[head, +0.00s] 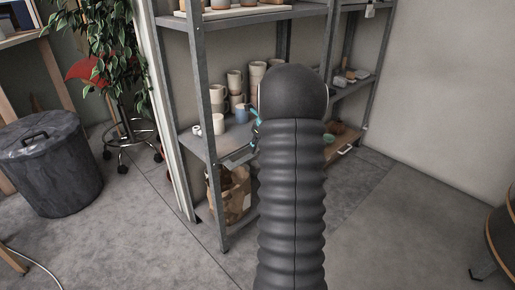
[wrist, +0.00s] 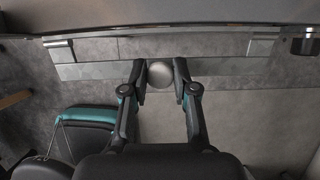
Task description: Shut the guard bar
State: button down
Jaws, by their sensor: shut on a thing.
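In the wrist view the guard bar (wrist: 90,71) is a flat grey metal strip running across the picture below a shelf edge. A round pale metal knob (wrist: 160,75) sits at its middle. My gripper (wrist: 160,76) has one finger on each side of the knob and is shut on it. In the head view my dark arm covers most of the bar and the gripper; a short piece of the bar (head: 239,157) shows left of the arm at the front of the middle shelf. Small teal parts of my gripper show there too.
The grey metal shelf unit (head: 211,120) holds several stacked cups (head: 235,82) on the middle shelf. A paper bag (head: 232,192) stands on the lower shelf. A dark bin (head: 48,165), a plant (head: 110,45) and a wheeled stool (head: 130,134) are left.

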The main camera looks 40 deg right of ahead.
jog(key=shift+w+a+r+g+h, duration=0.25)
jog(key=shift+w+g, duration=0.35)
jog(key=shift+g, duration=0.85)
jog(key=shift+w+d+r+g, duration=0.15)
jog(key=shift+w+r+g, duration=0.3)
jog(key=shift+g, duration=1.05)
jog(key=shift+w+a+r+g+h, duration=0.15)
jog(key=shift+w+g, duration=0.55)
jog(key=shift+g, duration=0.75)
jog(key=shift+w+d+g, duration=0.1)
jog(key=shift+g, duration=0.2)
jog(key=c, duration=0.9)
grip_release()
jog(key=shift+r, duration=0.15)
